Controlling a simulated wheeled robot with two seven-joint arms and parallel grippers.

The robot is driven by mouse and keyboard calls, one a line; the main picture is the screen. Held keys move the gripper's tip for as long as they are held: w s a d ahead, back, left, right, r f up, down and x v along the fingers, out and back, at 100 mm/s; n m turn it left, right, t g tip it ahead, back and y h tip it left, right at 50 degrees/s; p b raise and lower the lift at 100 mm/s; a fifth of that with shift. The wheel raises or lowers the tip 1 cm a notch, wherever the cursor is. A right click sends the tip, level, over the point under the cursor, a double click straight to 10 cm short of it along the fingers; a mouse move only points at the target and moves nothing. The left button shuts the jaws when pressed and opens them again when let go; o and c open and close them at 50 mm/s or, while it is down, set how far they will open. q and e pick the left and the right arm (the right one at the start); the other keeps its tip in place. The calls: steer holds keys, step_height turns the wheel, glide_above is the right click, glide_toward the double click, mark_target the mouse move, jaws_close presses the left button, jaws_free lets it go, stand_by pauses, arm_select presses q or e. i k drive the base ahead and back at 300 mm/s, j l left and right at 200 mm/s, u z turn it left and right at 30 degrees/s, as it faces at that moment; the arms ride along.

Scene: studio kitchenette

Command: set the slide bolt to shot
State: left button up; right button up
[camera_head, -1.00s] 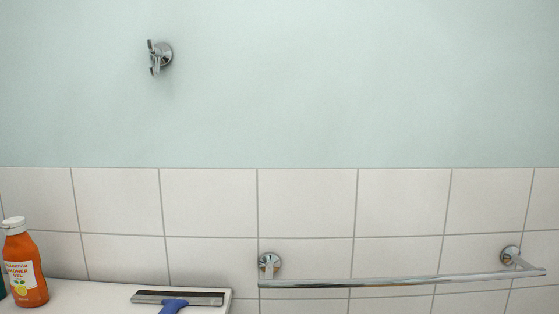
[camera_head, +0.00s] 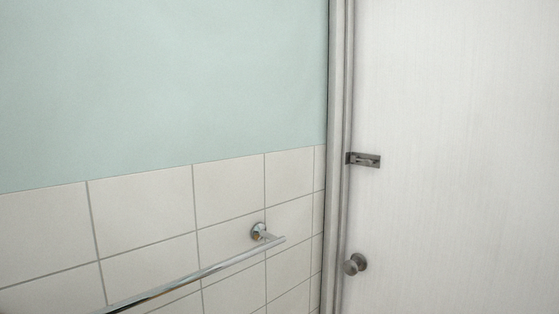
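The slide bolt (camera_head: 366,160) is a small dark grey metal piece on the white door (camera_head: 460,120), at the door's left edge beside the frame. It lies horizontally. It is too small in the view to tell whether its bar reaches into the frame. Neither of my grippers shows in the head view.
A round metal door knob (camera_head: 355,264) sits below the bolt. A grey door frame (camera_head: 338,120) runs vertically at the door's left edge. A chrome towel rail (camera_head: 205,273) sticks out from the tiled wall (camera_head: 150,232) on the left.

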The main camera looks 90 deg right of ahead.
mark_target(368, 163)
steer(key=z, duration=3.25)
